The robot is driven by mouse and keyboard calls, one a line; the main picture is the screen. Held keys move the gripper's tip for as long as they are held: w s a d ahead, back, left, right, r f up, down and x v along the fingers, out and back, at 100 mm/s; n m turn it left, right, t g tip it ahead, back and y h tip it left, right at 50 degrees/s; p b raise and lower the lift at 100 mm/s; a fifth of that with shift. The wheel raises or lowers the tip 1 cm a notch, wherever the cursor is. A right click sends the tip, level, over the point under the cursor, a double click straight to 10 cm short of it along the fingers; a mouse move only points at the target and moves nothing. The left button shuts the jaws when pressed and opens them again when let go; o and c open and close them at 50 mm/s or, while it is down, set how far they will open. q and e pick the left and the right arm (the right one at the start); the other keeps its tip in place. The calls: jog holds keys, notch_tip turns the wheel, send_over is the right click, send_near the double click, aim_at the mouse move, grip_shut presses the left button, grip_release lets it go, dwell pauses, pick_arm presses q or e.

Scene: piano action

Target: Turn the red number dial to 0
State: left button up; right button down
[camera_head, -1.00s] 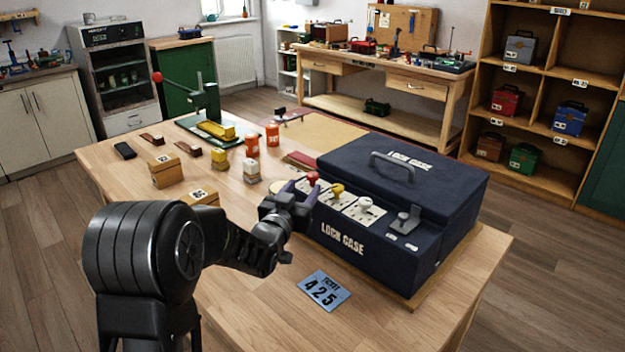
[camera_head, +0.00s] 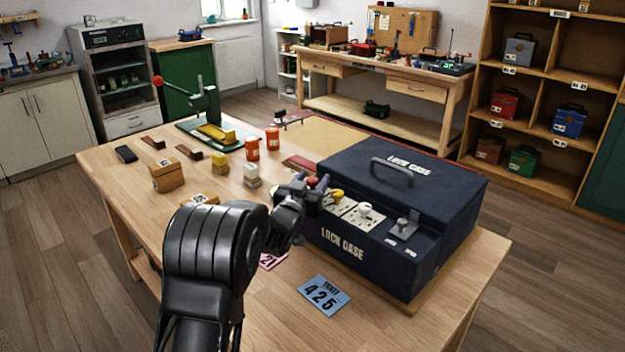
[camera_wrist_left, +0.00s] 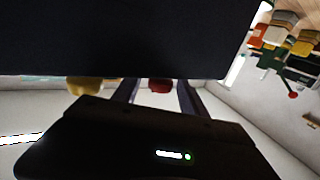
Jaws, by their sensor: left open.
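The navy lock case (camera_head: 345,258) stands on the wooden table with its lid shut. On its front ledge are a red dial (camera_head: 312,181), a yellow dial (camera_head: 337,195) and a white dial (camera_head: 364,209). My left gripper (camera_head: 309,188) is at the red dial, partly covering it and its plate. In the left wrist view, the red dial (camera_wrist_left: 160,86) shows between the two open fingers (camera_wrist_left: 157,95), with no clear contact. The yellow dial (camera_wrist_left: 86,86) is outside them. The red dial's number cannot be read. My right gripper is out of view.
A blue ticket (camera_head: 325,296) reading 425 lies in front of the case. A pink ticket (camera_head: 272,260) is partly hidden by my left arm. Orange jars (camera_head: 252,148), wooden boxes (camera_head: 167,176) and a green press (camera_head: 208,122) stand at the back left. The table's front right is clear.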

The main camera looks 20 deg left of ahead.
pick_arm(q)
jog(key=shift+c, duration=0.4)
grip_shut()
